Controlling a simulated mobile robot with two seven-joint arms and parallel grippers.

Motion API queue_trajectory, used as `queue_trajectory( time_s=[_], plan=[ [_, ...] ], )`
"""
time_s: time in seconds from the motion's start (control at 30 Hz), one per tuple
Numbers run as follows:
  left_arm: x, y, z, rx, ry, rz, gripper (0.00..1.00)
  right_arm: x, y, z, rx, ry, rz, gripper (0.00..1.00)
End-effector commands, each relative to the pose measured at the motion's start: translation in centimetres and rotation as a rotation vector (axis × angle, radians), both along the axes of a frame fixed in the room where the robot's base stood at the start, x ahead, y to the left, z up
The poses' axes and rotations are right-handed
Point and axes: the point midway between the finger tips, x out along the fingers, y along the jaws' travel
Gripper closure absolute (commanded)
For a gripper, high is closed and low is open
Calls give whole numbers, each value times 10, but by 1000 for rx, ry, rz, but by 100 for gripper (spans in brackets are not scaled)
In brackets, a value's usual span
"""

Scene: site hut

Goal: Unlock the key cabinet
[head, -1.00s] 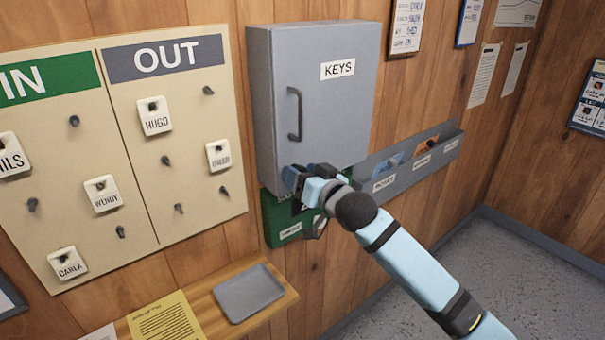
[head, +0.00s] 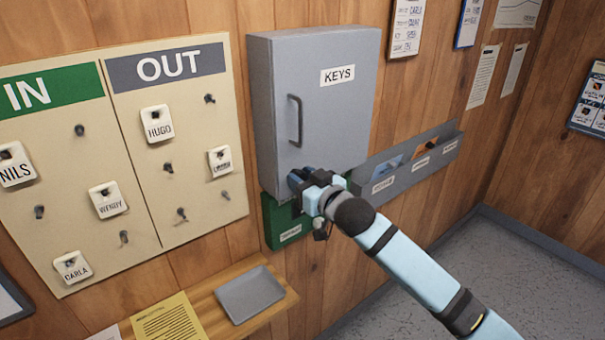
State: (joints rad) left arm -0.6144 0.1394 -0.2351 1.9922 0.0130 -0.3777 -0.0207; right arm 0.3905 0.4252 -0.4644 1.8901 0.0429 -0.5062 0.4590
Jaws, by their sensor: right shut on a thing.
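The grey key cabinet (head: 335,120), labelled KEYS, is fixed to the wooden wall. Its door is closed, with a dark vertical handle (head: 295,121) on the door's left side. My right gripper (head: 296,181) is at the cabinet's lower left front, below the handle. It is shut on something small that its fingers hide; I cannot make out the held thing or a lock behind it. A small dark item (head: 320,231) hangs just under the gripper. My left gripper is not in view.
A tag board (head: 70,235) with IN and OUT halves hangs at left. A wooden shelf (head: 283,302) below carries a grey tray (head: 250,294) and a yellow sheet (head: 168,322).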

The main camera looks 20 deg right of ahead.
Motion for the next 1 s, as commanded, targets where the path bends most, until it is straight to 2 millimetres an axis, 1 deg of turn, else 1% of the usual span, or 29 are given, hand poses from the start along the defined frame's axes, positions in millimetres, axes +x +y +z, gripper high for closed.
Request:
queue_trajectory(
  time_s=[0.03,0.4,0.7,1.0],
  plan=[
    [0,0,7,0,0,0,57,0,0,3,-42,-13,0,89],
    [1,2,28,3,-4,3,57,0,0,3,-374,-136,0,89],
    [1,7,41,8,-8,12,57,-1,1,2,-641,-234,1,89],
    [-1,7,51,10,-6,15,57,0,1,1,-901,-326,0,89]
  ],
)
